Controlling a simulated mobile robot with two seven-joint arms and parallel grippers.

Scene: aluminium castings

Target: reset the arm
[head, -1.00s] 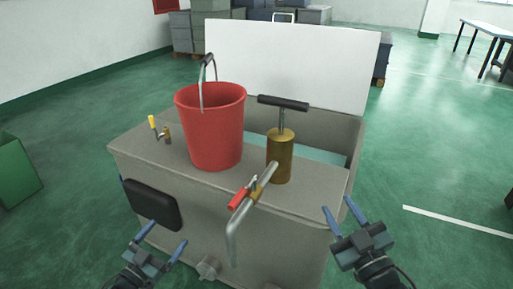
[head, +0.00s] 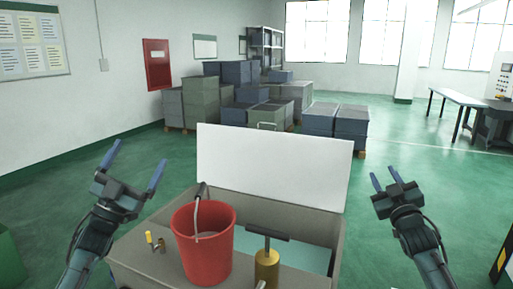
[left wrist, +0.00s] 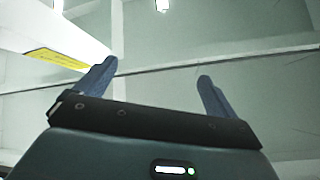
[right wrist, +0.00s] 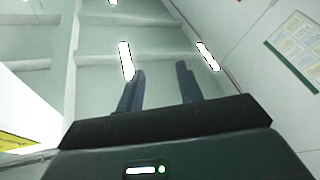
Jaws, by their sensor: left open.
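My left gripper (head: 136,169) is raised at the left of the head view, open and empty, with its blue fingers pointing up. In the left wrist view its fingers (left wrist: 155,82) stand apart with only the ceiling beyond. My right gripper (head: 390,180) is raised at the right of the head view, its blue fingers apart and empty. In the right wrist view its fingers (right wrist: 160,82) also show a gap, with ceiling and wall behind. Both grippers are clear of the grey bench box between them.
The grey box (head: 130,255) carries a red bucket (head: 204,250), a brass pump (head: 267,268) and a small yellow-handled valve (head: 155,242). A white panel (head: 275,165) stands behind. Stacked crates (head: 200,105) and a table (head: 462,100) are farther back. Green floor is free on the right.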

